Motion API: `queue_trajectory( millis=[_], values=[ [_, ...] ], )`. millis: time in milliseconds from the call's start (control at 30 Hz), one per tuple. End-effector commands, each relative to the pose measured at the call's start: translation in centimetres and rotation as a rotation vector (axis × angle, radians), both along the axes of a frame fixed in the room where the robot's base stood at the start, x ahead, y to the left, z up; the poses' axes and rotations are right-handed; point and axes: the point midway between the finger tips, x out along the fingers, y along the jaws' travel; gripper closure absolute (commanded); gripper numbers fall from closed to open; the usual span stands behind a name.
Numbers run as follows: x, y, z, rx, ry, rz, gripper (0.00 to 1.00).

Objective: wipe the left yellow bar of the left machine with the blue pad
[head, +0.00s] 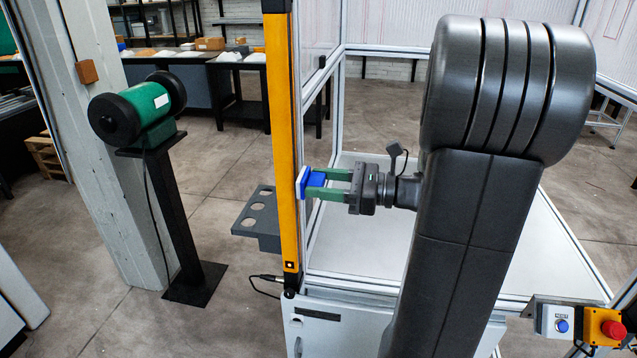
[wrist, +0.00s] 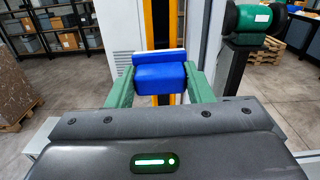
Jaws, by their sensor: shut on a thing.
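The yellow bar (head: 283,130) stands upright at the left front edge of the machine frame. My gripper (head: 325,185) has green fingers and is shut on the blue pad (head: 315,181), level with the lower half of the bar. The pad's white face is turned to the bar, at its right edge in the head view; I cannot tell for sure whether it touches. In the wrist view the blue pad (wrist: 160,77) sits between the green fingers, and the yellow bar (wrist: 149,25) rises behind it, its middle partly hidden by the pad.
A green and black grinder (head: 140,108) stands on a black pedestal at left. A grey holder with round holes (head: 258,215) sticks out left of the bar. A red emergency button (head: 613,330) and a blue button (head: 562,325) are at lower right. Open floor lies left of the bar.

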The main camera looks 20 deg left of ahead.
Motion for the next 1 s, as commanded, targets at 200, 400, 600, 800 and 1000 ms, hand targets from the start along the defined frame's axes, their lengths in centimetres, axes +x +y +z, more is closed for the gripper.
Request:
queue_trajectory(
  millis=[200,400,600,800,1000],
  values=[
    [0.6,-2.3,0.0,0.0,0.0,-0.003,0.71],
    [1.1,-4.1,0.0,-0.001,0.0,-0.003,0.71],
    [1.2,-4.9,0.0,0.0,0.0,-0.001,0.71],
    [1.2,-4.9,0.0,0.0,0.0,0.0,0.71],
    [1.3,-5.5,0.0,0.0,0.0,-0.002,0.71]
  ],
)
